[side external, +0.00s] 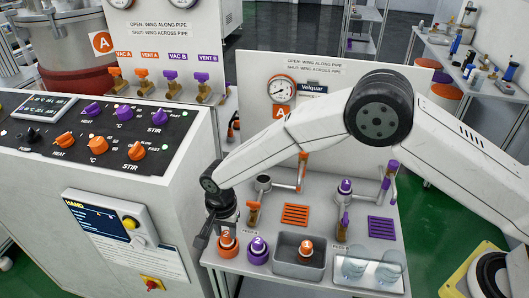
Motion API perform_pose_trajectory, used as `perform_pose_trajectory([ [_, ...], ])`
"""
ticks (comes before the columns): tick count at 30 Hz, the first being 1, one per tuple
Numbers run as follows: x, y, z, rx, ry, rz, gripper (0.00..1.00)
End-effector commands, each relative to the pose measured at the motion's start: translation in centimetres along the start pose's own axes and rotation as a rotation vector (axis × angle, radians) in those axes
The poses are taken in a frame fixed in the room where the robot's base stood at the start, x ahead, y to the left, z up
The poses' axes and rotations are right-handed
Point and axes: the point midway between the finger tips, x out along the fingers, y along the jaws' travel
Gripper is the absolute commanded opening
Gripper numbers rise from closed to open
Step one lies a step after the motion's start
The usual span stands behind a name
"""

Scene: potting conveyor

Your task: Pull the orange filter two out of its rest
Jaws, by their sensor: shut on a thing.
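The orange filter two (228,241) has a white cap marked with a 2. It is at the left front of the white bench, upright. My gripper (218,233) points down at it from above and is shut on it; one dark finger shows on its left side. The rest under the filter is mostly hidden, and I cannot tell whether the filter is still seated in it. A purple filter (258,249) stands upright just to the right, apart from the orange one.
A grey tray (280,263) right of the purple filter holds another orange filter (306,250), marked 1. A clear-covered tray (389,280) lies at the front right. Orange (295,215) and purple (382,228) grates and valve pipes stand behind. The control console (100,190) is close on the left.

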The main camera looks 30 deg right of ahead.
Motion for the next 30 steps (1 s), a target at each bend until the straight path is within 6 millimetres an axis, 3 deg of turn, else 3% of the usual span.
perform_pose_trajectory([
  [30,-2.4,0.0,0.0,0.0,0.0,-0.001,0.0],
])
